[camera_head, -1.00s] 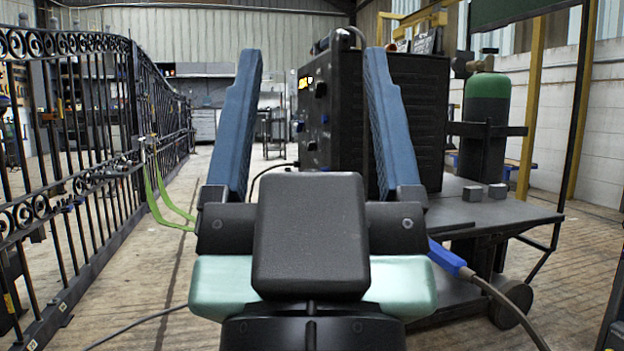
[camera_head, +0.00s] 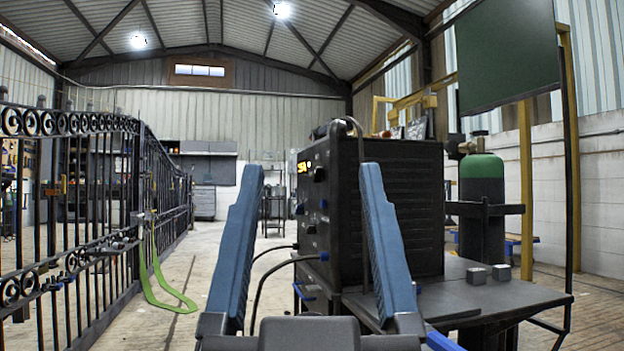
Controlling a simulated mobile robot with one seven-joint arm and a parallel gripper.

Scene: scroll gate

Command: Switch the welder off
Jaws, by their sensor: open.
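The welder is a black box (camera_head: 405,215) with ribbed sides, standing on a dark cart top right of centre in the head view. Its front panel (camera_head: 312,205) faces left and is seen at a steep angle, with a lit yellow display (camera_head: 302,167) and several dark knobs. A knob (camera_head: 319,174) sticks out near the upper part of the panel. Which control is the power switch I cannot tell. My gripper (camera_head: 310,180) is open and empty, its two blue fingers pointing up and ahead. The right finger overlaps the welder in the picture and hides part of its side.
A black wrought-iron gate (camera_head: 75,205) runs along the left, with a green strap (camera_head: 158,270) hanging from it. Floor between gate and cart is open.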

